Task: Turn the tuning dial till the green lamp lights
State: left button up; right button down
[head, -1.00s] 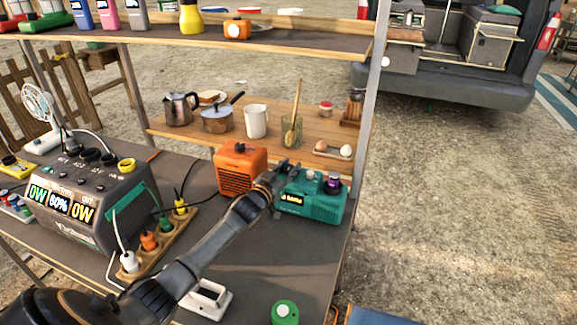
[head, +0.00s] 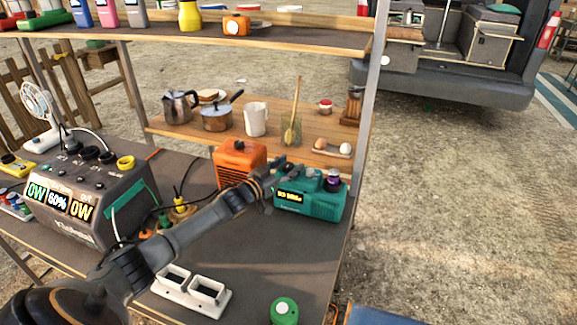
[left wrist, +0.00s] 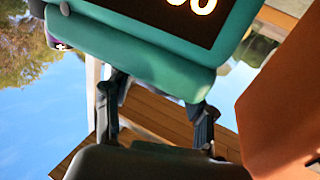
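The teal radio (head: 318,206) stands at the right end of the grey table, with a lit yellow display (head: 291,197) too small to read surely. A purple-topped knob (head: 332,182) sits on its top right, and smaller knobs sit beside it. I cannot tell which is the tuning dial, and no lit green lamp shows. My left gripper (head: 277,166) is at the radio's upper left edge, apart from the purple knob. In the left wrist view its fingers (left wrist: 157,118) are spread with nothing seen between them, and the radio's teal case (left wrist: 150,55) fills the top. My right gripper is out of view.
An orange speaker (head: 239,165) stands close to the left of the gripper. A power station (head: 95,205) is at left. A white two-socket block (head: 191,291) and a round green object (head: 285,311) lie in front. A shelf with kitchenware (head: 250,121) is behind.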

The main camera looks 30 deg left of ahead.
pick_arm(q)
jog(key=shift+s, duration=0.1)
jog(key=s+a, duration=0.1)
jog(key=s, duration=1)
jog(key=shift+s+a, duration=0.35)
jog(key=shift+a, duration=0.05)
jog(key=shift+r, duration=0.1)
